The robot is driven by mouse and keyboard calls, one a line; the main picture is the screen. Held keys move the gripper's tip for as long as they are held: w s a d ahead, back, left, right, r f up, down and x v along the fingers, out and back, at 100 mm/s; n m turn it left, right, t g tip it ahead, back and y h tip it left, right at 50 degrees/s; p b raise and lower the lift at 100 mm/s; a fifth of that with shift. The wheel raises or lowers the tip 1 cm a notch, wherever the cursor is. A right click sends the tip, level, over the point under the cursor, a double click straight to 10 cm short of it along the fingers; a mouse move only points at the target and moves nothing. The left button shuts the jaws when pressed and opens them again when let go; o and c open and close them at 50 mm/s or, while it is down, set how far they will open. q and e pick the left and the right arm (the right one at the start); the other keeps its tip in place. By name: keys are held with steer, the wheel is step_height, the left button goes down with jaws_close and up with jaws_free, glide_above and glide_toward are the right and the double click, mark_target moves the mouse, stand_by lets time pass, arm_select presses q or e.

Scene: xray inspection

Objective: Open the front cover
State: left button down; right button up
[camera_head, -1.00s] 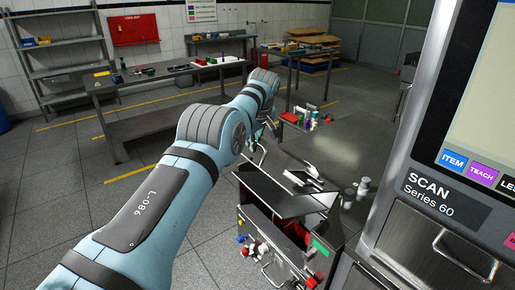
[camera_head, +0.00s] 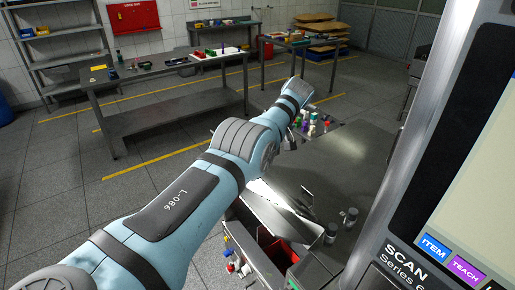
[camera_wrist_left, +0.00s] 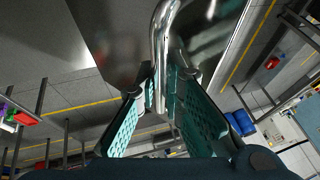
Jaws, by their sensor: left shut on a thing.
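In the left wrist view my left gripper (camera_wrist_left: 157,95) has its teal-padded fingers shut on a curved chrome handle (camera_wrist_left: 160,45). The handle runs up from between the fingers, in front of a smooth grey metal panel (camera_wrist_left: 112,35), which looks like the front cover. How the handle joins the panel is not clear. In the head view my left arm reaches from the lower left to the upper middle, and its gripper cannot be made out clearly. The scanner (camera_head: 402,230), marked SCAN Series 60, stands at the right. My right gripper is not in view.
A grey surface (camera_head: 345,170) with small cylinders (camera_head: 350,218) lies right of my arm. An open metal bin (camera_head: 285,228) is below it. Workbenches (camera_head: 165,82) and shelves (camera_head: 60,50) stand behind. Open floor (camera_head: 60,190) lies at left.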

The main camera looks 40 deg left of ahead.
arm_select(q)
steer(key=shift+s+f, duration=0.15)
steer(key=c, duration=1.9)
jaws_free()
steer(key=shift+o, duration=0.3)
steer(key=shift+d, duration=0.1)
steer(key=shift+w, duration=0.2)
